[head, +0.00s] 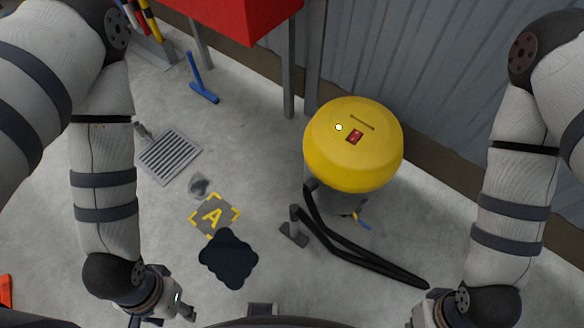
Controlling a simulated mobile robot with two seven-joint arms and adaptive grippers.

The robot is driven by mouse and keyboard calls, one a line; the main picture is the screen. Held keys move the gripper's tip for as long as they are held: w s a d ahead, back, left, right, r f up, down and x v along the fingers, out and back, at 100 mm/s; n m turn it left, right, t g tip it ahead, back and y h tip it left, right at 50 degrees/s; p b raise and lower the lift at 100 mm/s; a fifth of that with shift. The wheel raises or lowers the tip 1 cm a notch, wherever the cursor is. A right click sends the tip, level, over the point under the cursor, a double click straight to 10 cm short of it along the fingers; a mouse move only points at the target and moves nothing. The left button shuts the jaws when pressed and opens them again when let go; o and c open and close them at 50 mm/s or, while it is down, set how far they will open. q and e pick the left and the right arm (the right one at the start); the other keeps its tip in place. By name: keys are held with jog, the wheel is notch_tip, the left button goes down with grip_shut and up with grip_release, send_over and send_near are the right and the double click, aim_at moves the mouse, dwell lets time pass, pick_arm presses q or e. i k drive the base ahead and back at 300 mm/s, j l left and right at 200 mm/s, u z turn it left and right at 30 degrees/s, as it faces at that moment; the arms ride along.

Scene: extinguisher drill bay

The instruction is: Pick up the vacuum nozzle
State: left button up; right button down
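The vacuum nozzle (293,235) stands on the concrete floor near the middle of the head view, a flat dark foot with a short upright grey tube. A black hose (372,261) runs beside it in a long loop. The yellow vacuum (350,165) stands just behind it. My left gripper (161,320) is at the bottom left, well left of and nearer than the nozzle; its fingers look spread, with nothing seen between them. My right gripper (428,312) is at the bottom right, partly cut off by the edge; its fingertips are not clear.
A dark spill (228,259) and a yellow-marked "A" square (214,216) lie left of the nozzle. A floor drain (169,156) and a blue squeegee (204,90) are farther back. A red box on grey legs (238,18) and a corrugated wall (430,75) bound the back.

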aim_at(294, 224)
jog(key=k+j, duration=0.1)
jog(key=k, duration=0.3)
jog(key=k+j+z, duration=0.1)
jog(key=k, duration=0.3)
jog(key=k+l, duration=0.5)
jog(key=k, duration=0.15)
jog(key=k+l, duration=0.5)
jog(key=k, duration=0.15)
